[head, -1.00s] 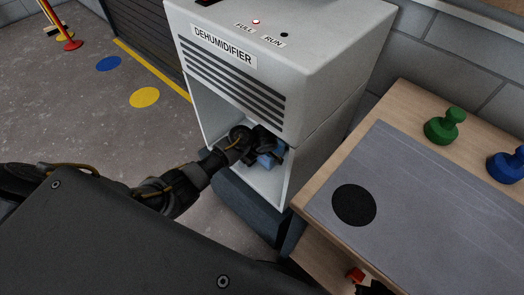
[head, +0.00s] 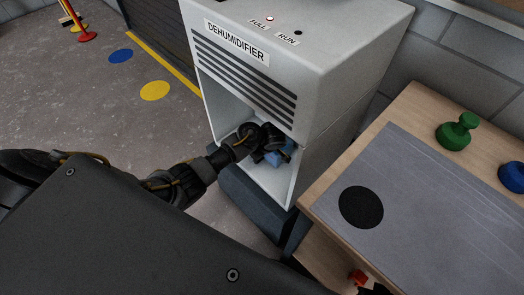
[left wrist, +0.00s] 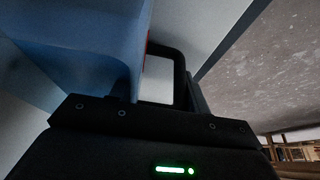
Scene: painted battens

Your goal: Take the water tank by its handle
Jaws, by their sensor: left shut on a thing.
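The water tank (head: 287,147) is a blue box, partly hidden by my gripper, inside the open lower bay of the white dehumidifier (head: 330,85). In the left wrist view the tank (left wrist: 75,45) fills the upper left, and its black handle (left wrist: 180,75) stands out beside it as a loop. My left gripper (head: 268,145) is in the bay at the tank's front. It is shut on the handle; the fingertips are largely hidden in the head view. My right gripper is not in view.
A wooden table (head: 412,105) with a grey mat (head: 430,190) and black disc (head: 361,207) stands close on the right. It carries a green knobbed piece (head: 457,132) and a blue one (head: 513,177). Floor at left is open, with a blue spot (head: 121,56) and yellow spot (head: 155,91).

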